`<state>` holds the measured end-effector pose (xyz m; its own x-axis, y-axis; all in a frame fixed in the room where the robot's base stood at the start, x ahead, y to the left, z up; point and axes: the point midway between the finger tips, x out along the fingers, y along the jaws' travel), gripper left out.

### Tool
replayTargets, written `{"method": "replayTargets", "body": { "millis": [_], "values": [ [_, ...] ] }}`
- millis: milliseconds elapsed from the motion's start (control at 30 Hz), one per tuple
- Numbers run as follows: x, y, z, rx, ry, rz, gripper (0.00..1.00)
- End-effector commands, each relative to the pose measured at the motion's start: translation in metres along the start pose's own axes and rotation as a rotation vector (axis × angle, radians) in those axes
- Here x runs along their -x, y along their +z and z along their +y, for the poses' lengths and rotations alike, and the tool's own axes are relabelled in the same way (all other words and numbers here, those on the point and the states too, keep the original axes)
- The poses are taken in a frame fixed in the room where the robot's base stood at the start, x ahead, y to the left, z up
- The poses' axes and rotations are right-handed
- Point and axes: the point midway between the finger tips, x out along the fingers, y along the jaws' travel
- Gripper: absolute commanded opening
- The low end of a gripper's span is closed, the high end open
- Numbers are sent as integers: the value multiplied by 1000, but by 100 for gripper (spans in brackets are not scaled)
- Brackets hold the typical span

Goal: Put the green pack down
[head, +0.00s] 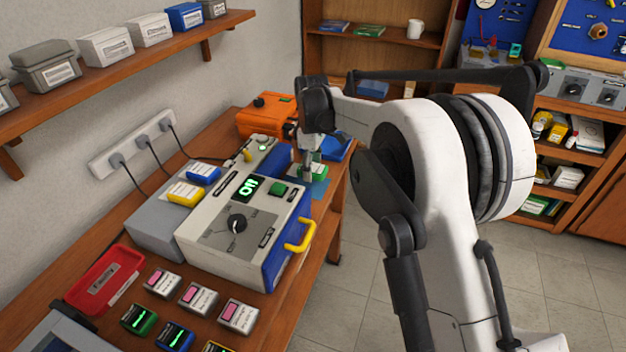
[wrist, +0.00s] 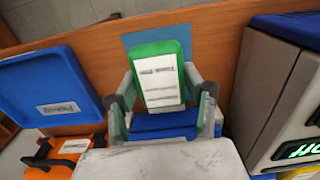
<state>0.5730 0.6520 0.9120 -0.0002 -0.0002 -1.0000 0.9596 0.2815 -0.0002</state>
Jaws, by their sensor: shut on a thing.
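The green pack (wrist: 158,80), with a white printed label, stands between the two fingers of my gripper (wrist: 165,98) in the wrist view. The gripper is shut on its sides. In the head view my gripper (head: 309,165) is at the far end of the bench, past the testbench unit, and part of the green pack (head: 320,171) shows beside it. A flat blue square (wrist: 133,38) lies on the wood under and beyond the pack; it also shows in the head view (head: 321,188). Whether the pack touches the square is unclear.
A blue labelled tray (wrist: 50,85) and an orange case (wrist: 65,160) are left of the pack in the wrist view. The testbench unit (head: 215,215), with a lit green display and yellow handle, stands close on the other side. The bench edge is near.

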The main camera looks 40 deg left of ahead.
Motion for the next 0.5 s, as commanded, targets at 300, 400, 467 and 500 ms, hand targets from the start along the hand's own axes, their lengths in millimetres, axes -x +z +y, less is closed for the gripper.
{"method": "replayTargets", "body": {
  "millis": [300,400,467,500],
  "values": [
    [-29,0,0,0,0,0,18],
    [-41,0,0,0,0,0,18],
    [-43,0,0,0,0,0,18],
    [-44,0,0,0,0,0,18]
  ]
}}
